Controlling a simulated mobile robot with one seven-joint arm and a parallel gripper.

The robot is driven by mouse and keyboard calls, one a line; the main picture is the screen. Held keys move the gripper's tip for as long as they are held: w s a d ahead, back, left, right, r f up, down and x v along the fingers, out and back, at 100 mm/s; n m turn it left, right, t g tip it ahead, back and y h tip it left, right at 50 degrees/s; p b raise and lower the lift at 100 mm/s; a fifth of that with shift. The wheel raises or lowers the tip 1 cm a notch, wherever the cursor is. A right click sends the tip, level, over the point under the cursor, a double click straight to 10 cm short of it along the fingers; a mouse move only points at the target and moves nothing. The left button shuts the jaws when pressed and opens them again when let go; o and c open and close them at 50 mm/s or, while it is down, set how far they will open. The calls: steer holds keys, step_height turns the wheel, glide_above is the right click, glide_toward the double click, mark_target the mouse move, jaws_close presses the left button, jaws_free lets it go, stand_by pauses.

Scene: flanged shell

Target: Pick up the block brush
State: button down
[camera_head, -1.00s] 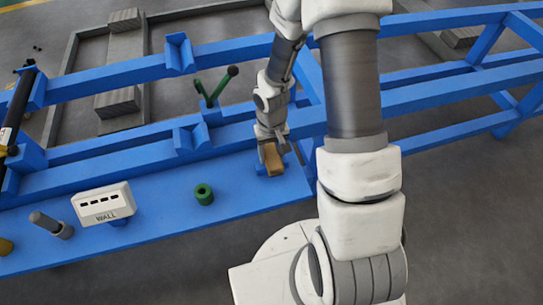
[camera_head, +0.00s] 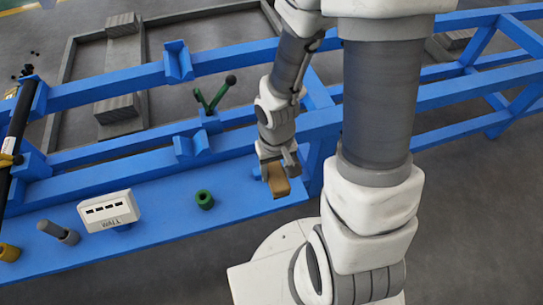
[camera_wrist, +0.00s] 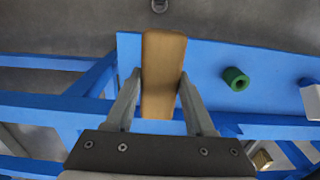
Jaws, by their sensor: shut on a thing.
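The block brush (camera_head: 279,182) is a tan wooden block near the right end of the blue bench's lower shelf. My gripper (camera_head: 273,165) is shut on it from above. In the wrist view the brush (camera_wrist: 163,70) is held lengthwise between the two grey fingers of my gripper (camera_wrist: 160,78), one on each long side. It appears to be held above the shelf. Its bristles cannot be made out.
The blue shelf (camera_head: 160,205) carries a green ring (camera_head: 204,199), a white box marked WALL (camera_head: 108,210), a grey cylinder (camera_head: 58,232) and a yellow piece (camera_head: 8,252). A green fork-shaped stand (camera_head: 213,98) rises behind. Blue frame rails surround the area.

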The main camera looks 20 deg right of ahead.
steer(key=b, duration=0.3)
steer(key=shift+d, duration=0.15)
steer(key=s+b, duration=0.1)
steer(key=b, duration=0.1)
steer(key=r+b, duration=0.1)
steer(key=b, duration=0.1)
steer(key=shift+s+a, duration=0.3)
steer(key=shift+s, duration=0.1)
